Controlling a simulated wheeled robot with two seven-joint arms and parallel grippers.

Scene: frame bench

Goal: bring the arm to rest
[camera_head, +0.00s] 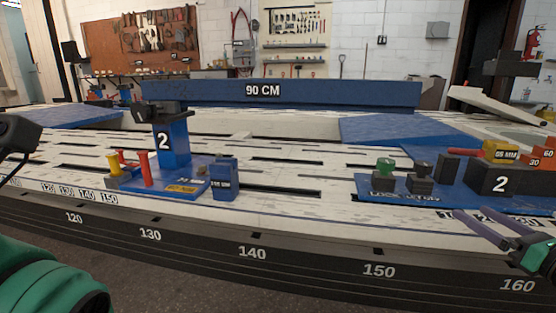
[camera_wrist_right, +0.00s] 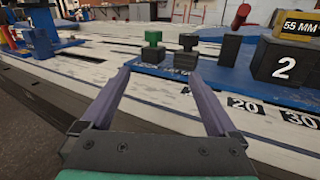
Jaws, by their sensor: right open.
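My right gripper (camera_head: 482,213) is at the lower right of the head view, over the front of the bench near the 160 mark. In the right wrist view its two purple-grey fingers (camera_wrist_right: 160,75) stand apart with nothing between them. Beyond the fingertips, apart from them in that view, are a green-topped block (camera_wrist_right: 153,46) and a dark block (camera_wrist_right: 187,50) on a blue plate. My left gripper cannot be made out; a green part of my own arm fills the lower left corner of the head view.
The long frame bench (camera_head: 300,212) has a numbered front edge. A blue station with a "2" post (camera_head: 163,143) stands left of centre. A blue plate (camera_head: 385,194) with blocks and a black "2" box (camera_head: 497,181) is at right. Bare bench lies between them.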

